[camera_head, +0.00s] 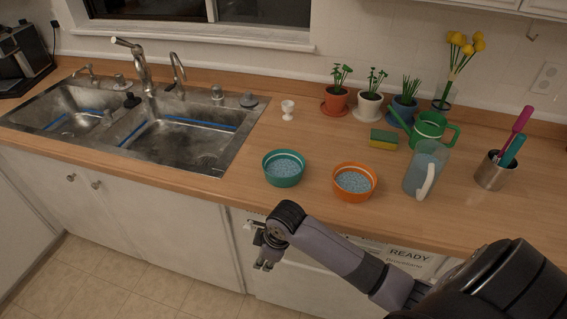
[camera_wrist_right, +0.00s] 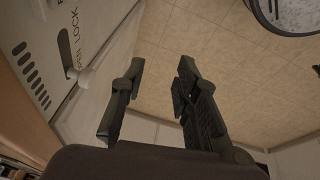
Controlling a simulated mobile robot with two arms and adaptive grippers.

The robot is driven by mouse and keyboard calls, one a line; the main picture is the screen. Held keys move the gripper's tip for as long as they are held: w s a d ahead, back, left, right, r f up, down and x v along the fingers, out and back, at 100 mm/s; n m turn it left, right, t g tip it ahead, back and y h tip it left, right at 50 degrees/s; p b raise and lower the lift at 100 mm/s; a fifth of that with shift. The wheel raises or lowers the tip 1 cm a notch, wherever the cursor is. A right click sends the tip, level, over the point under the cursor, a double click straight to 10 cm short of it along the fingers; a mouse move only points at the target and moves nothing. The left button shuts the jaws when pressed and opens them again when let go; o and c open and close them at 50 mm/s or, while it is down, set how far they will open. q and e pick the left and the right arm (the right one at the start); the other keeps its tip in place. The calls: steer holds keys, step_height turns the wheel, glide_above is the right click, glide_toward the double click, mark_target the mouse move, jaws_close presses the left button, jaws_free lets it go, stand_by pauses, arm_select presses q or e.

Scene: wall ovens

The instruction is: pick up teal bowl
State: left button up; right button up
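The teal bowl (camera_head: 284,168) stands upright on the wooden counter, right of the sink, with a speckled blue-grey inside. An orange bowl (camera_head: 354,182) stands just to its right, a small gap apart. My right gripper (camera_head: 266,262) hangs below the counter's front edge, in front of the white cabinet and lower than the teal bowl. In the right wrist view my right gripper (camera_wrist_right: 158,85) has its two fingers apart with nothing between them. Floor tiles show beyond the fingers. My left gripper is in neither view.
A clear pitcher (camera_head: 425,168), a metal utensil cup (camera_head: 492,172), a green watering can (camera_head: 429,130) and a sponge (camera_head: 383,139) stand to the right. A small white cup (camera_head: 288,110) is behind the teal bowl. The sink (camera_head: 185,140) is left. The counter's front edge is between my gripper and the bowl.

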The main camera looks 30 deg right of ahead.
steer(key=w+d+r+n+h+p, duration=0.1)
steer(key=w+d+r+n, duration=0.3)
steer(key=r, duration=0.6)
steer(key=w+d+r+n+g, duration=0.1)
steer(key=w+d+r, duration=0.1)
steer(key=d+r, duration=0.6)
steer(key=w+d+r+n+h+p, duration=0.1)
steer(key=w+d+r+n, duration=0.25)
steer(key=r, duration=0.85)
steer(key=p, duration=0.2)
glide_above(293, 176)
steer(key=shift+m, duration=0.45)
step_height(293, 176, down, 11)
steer(key=shift+a+f, duration=0.15)
steer(key=shift+f, duration=0.05)
steer(key=f+p, duration=0.1)
steer(key=f, duration=0.1)
steer(key=f+p, duration=0.1)
steer(key=f, duration=0.1)
steer(key=shift+d+f, duration=0.2)
steer(key=shift+f, duration=0.2)
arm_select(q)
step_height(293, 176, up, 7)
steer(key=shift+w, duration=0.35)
arm_select(e)
steer(key=shift+w+f, duration=0.15)
steer(key=shift+f, duration=0.2)
jaws_close()
